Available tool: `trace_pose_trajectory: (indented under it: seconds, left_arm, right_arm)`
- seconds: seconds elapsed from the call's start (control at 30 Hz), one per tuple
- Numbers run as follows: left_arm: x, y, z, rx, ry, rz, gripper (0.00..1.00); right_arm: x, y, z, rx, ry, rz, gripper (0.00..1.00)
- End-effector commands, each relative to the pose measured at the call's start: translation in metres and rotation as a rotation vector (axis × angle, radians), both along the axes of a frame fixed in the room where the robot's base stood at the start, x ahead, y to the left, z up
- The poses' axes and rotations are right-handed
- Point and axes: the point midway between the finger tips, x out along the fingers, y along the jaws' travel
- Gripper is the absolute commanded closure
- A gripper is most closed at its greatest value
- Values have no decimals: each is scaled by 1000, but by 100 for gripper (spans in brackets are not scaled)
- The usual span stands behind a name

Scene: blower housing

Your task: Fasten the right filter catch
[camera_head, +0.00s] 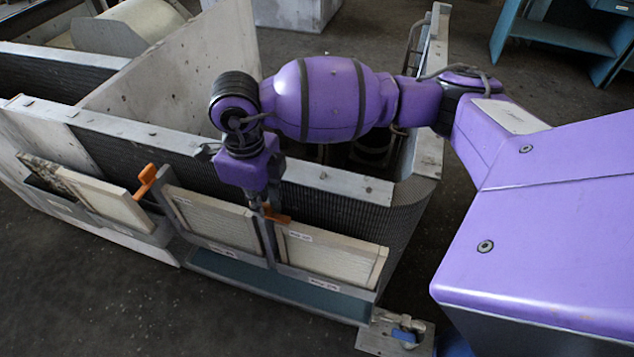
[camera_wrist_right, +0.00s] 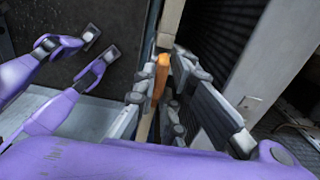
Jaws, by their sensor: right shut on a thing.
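The right filter catch (camera_head: 277,216) is a small orange handle on the post between the middle filter (camera_head: 215,218) and the right filter (camera_head: 330,257). My right gripper (camera_head: 264,208) points down at it from above and is shut on it. In the right wrist view the orange handle (camera_wrist_right: 161,76) shows between the grey fingers of my right gripper (camera_wrist_right: 165,92). The fingers partly hide the catch, so its latch end cannot be made out. My left gripper is not seen in the head view.
Another orange catch (camera_head: 146,181) sticks up beside the left filter (camera_head: 105,203). The blower housing wall (camera_head: 340,183) with its metal rim stands close behind my right gripper. A metal plate with a clamp (camera_head: 395,335) lies at the lower right. The floor (camera_head: 90,300) at the lower left is clear.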

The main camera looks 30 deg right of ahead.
Motion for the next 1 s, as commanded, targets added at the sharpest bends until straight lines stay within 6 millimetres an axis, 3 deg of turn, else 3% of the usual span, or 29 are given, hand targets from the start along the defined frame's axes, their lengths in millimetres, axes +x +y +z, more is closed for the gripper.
trace_pose_trajectory:
  seconds: [0.1, 0.13, 0.27, 0.67, 1.0]
  left_arm:
    - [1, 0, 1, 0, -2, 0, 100]
    - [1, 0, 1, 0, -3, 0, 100]
    - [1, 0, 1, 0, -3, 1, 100]
    - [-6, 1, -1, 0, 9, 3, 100]
    - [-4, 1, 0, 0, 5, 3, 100]
  right_arm:
    - [2, 1, 3, 2, -7, 3, 100]
    - [2, 1, 3, 2, -7, 3, 87]
    - [2, 1, 3, 1, -7, 2, 71]
    - [2, 1, 9, 2, -6, 1, 71]
    - [3, 1, 76, 2, -11, 2, 71]
